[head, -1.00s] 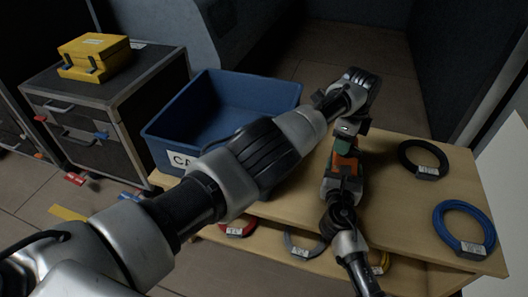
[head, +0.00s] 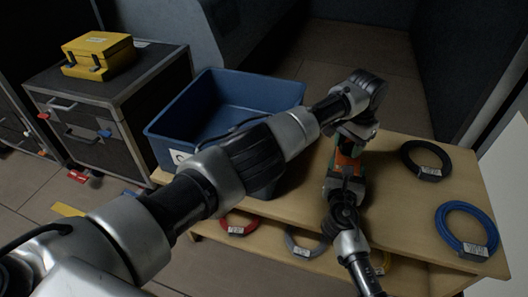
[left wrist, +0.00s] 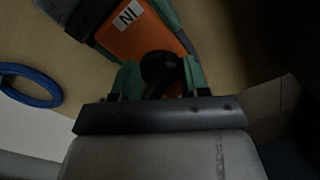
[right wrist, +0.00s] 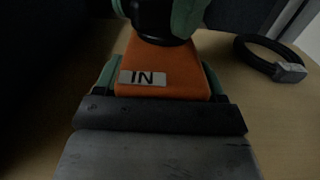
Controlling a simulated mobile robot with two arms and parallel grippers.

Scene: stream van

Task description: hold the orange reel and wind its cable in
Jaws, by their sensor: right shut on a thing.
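The orange reel (head: 346,164) stands above the wooden table; its orange body with a white "IN" label fills the middle of the right wrist view (right wrist: 160,62). My right gripper (right wrist: 158,80) is shut on the reel body, one green-tipped finger on each side. My left gripper (head: 354,130) is over the top of the reel. In the left wrist view its green fingers (left wrist: 160,78) are apart, with a round black knob (left wrist: 158,66) between them. I cannot tell whether they touch the knob. The reel's cable is not clearly visible.
A black cable coil (head: 426,160) and a blue coil (head: 466,229) lie on the table (head: 400,215) to the right. A blue bin (head: 215,105) stands at its left. Red, grey and yellow coils sit on the shelf below. A yellow case (head: 98,53) rests on a black flight case.

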